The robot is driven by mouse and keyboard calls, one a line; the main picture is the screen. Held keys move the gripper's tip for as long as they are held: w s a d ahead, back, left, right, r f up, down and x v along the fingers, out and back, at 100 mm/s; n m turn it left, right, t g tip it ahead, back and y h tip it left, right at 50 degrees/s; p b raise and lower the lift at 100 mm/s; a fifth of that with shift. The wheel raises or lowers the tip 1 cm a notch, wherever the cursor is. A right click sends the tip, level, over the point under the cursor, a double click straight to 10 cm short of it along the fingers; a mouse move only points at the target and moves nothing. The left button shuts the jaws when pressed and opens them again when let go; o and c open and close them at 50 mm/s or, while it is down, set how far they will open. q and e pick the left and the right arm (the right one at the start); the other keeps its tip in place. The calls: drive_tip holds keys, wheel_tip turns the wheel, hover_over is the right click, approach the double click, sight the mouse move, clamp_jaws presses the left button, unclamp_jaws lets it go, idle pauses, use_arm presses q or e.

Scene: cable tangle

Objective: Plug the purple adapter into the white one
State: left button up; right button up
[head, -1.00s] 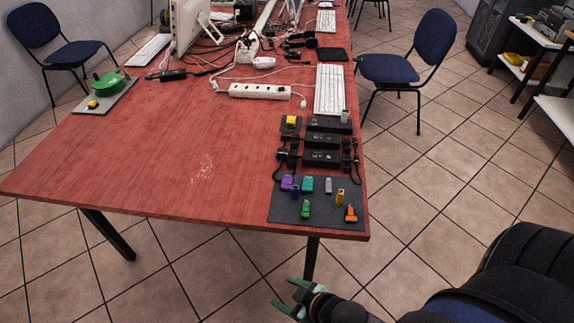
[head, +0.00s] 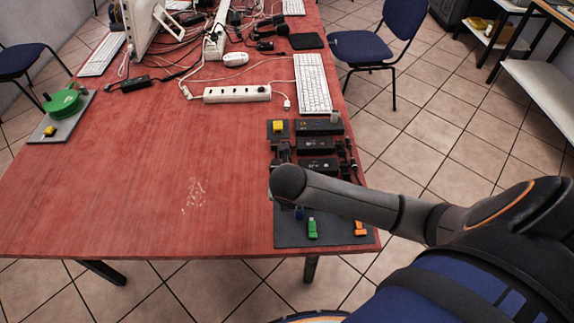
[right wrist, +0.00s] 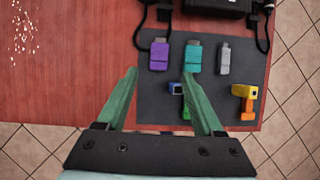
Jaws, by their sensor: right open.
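The purple adapter (right wrist: 159,54) lies on the dark mat (right wrist: 145,108) in the right wrist view. A light grey adapter (right wrist: 223,58), the closest to white there, lies farther right, beyond a teal one (right wrist: 193,57). My right gripper (right wrist: 160,72) is open and empty, its fingertips just short of the purple adapter, which is roughly centred between them. I cannot tell their height above the mat. In the head view my right arm hides the purple and light grey adapters and the gripper. My left gripper is not in view.
Green (head: 312,228), orange (head: 360,228), yellow (right wrist: 244,92) and blue (right wrist: 176,88) pieces lie on the mat nearby. Black boxes with cables (head: 318,145) stand behind it. A white power strip (head: 237,94) and keyboard (head: 312,84) lie farther back. The table's left middle is clear.

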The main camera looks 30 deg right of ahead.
drive_tip(key=x, duration=0.6)
drive_tip(key=shift+s+a, duration=0.1)
drive_tip(key=shift+a, duration=0.05)
drive_tip(key=shift+b+x, duration=0.65)
drive_tip(key=shift+x, duration=0.65)
clamp_jaws()
drive_tip(key=shift+r+p, duration=0.7)
drive_tip(key=shift+r, duration=2.85)
